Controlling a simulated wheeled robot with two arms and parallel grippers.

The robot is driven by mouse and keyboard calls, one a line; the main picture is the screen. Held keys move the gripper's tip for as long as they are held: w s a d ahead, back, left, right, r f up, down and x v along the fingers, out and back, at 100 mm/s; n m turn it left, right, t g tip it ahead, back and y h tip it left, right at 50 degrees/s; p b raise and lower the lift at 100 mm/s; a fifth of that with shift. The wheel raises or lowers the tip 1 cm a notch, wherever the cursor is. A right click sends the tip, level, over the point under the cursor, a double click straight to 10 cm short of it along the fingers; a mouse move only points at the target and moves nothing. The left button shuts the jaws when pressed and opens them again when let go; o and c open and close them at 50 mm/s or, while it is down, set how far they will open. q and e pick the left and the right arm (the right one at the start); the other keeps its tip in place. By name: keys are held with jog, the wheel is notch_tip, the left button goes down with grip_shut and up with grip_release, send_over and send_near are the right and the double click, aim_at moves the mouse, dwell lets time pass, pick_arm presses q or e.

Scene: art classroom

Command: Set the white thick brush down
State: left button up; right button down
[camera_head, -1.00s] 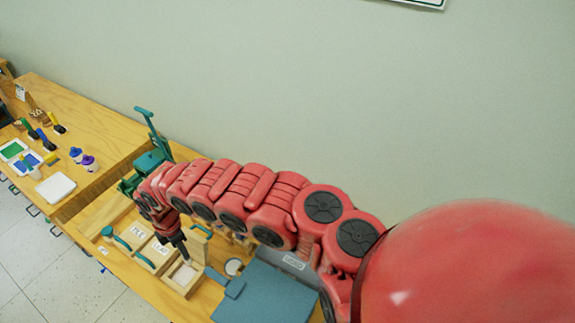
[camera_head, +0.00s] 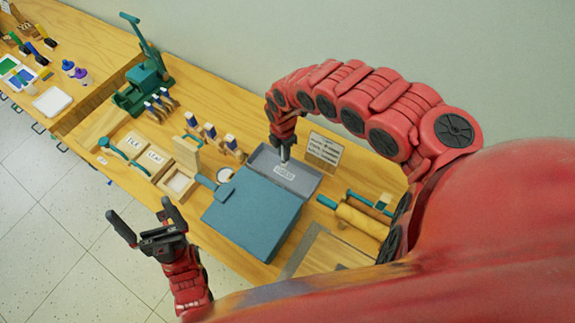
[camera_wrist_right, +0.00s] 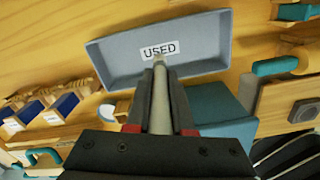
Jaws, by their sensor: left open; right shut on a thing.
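My right gripper (camera_head: 284,142) is shut on the white thick brush (camera_wrist_right: 160,104), whose pale shaft shows between the fingers in the right wrist view. In the head view the brush is mostly hidden by the gripper. It points down over the grey tray labelled USED (camera_head: 312,183), which also shows in the right wrist view (camera_wrist_right: 205,62). The tray looks empty; I cannot tell whether the brush touches it. My left gripper (camera_head: 140,212) is open and empty, in front of the table's front edge.
A blue-grey lidded box (camera_head: 252,222) stands just in front of the tray. A sign (camera_head: 323,149) stands behind it, and a wooden roller (camera_head: 362,218) lies to the right. Brush stands (camera_head: 210,133) and small wooden boxes (camera_head: 155,160) are to the left, with a green press (camera_head: 145,80) beyond.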

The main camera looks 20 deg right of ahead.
jog(key=shift+a+f, duration=0.1)
jog(key=shift+f, duration=0.75)
notch_tip(320, 180, down, 3)
jog(key=shift+s+r, duration=0.1)
jog(key=shift+f, duration=0.45)
jog(key=shift+f, duration=0.2)
jog(key=c, duration=0.8)
grip_release()
